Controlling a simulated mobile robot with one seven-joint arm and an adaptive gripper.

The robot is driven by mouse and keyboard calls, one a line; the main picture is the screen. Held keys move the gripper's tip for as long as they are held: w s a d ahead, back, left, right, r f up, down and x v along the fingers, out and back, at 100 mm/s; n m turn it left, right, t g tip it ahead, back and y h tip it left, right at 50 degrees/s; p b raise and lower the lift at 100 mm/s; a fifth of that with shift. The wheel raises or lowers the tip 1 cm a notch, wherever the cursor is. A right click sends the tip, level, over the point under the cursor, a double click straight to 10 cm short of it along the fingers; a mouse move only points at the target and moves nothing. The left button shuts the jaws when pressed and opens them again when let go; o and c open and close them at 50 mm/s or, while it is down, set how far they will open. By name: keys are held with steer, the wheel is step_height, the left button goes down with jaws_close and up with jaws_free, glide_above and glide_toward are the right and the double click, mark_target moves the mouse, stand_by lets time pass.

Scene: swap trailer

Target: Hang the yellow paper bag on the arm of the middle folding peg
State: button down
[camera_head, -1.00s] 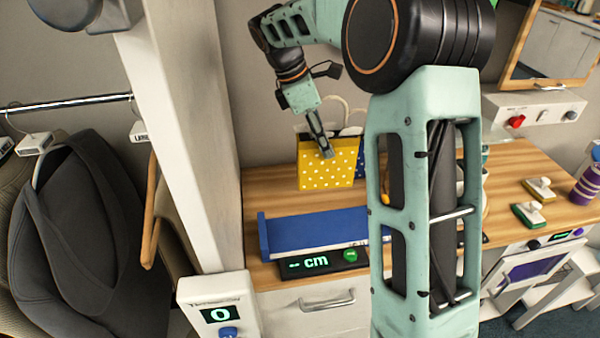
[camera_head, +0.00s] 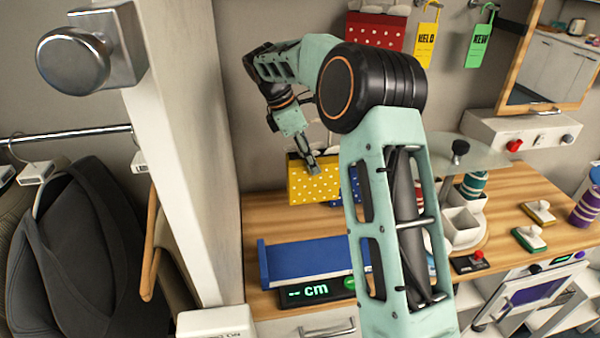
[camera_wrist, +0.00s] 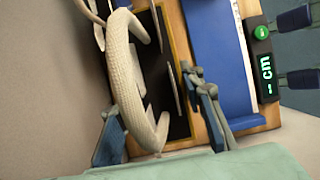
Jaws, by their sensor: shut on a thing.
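The yellow paper bag (camera_head: 315,187) with white dots is upright over the back left of the wooden counter. My gripper (camera_head: 311,165) is shut on its upper part. In the wrist view, a pale rope handle (camera_wrist: 125,75) arches beside my gripper (camera_wrist: 160,130), and the dark inside of the bag shows beyond it. A red dotted bag (camera_head: 375,31) hangs high on the back wall, its support cut off by the picture's top edge. I cannot make out the middle folding peg or its arm.
A blue dotted bag (camera_head: 347,189) is partly hidden behind the yellow bag and my arm. A blue tray (camera_head: 310,262) lies in front. Yellow (camera_head: 427,42) and green (camera_head: 479,45) tags hang on the wall. A white post (camera_head: 195,150) stands left.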

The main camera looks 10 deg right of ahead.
steer(key=w+a+f+p, duration=0.1)
steer(key=w+f+p, duration=0.2)
steer(key=w+f, duration=0.4)
step_height(320, 180, down, 3)
steer(key=shift+a+r, duration=0.15)
steer(key=shift+a, duration=0.1)
steer(key=c, duration=1.3)
jaws_free()
steer(key=shift+f, duration=0.2)
steer(key=shift+f+b, duration=0.15)
steer(key=shift+b, duration=0.15)
